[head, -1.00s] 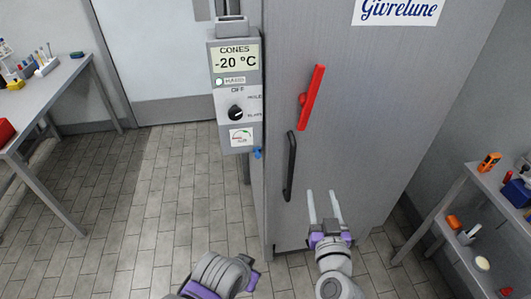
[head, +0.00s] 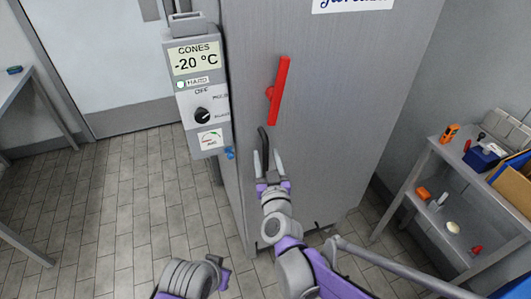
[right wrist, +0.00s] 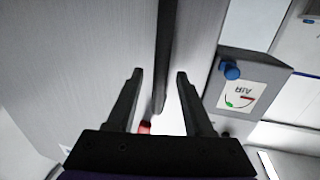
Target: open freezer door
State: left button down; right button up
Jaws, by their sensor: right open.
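The freezer door (head: 320,110) is a tall grey panel that looks shut. A black bar handle (head: 264,137) stands upright near its left edge, below a tilted red lever (head: 279,92). My right gripper (head: 267,156) is open at the lower part of the black handle, which it partly hides. In the right wrist view the black handle (right wrist: 164,45) runs down between the two spread fingers (right wrist: 160,73). I cannot tell whether a finger touches it.
A grey control box (head: 195,82) reading "CONES -20 °C" is to the left of the door; its lower end (right wrist: 250,85) shows in the wrist view. A shelf unit (head: 425,180) with small items stands at right. Tiled floor (head: 110,210) is clear at left.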

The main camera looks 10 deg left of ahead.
jog(key=shift+w+a, duration=0.25)
jog(key=shift+w, duration=0.45)
grip_shut()
dwell(1.0)
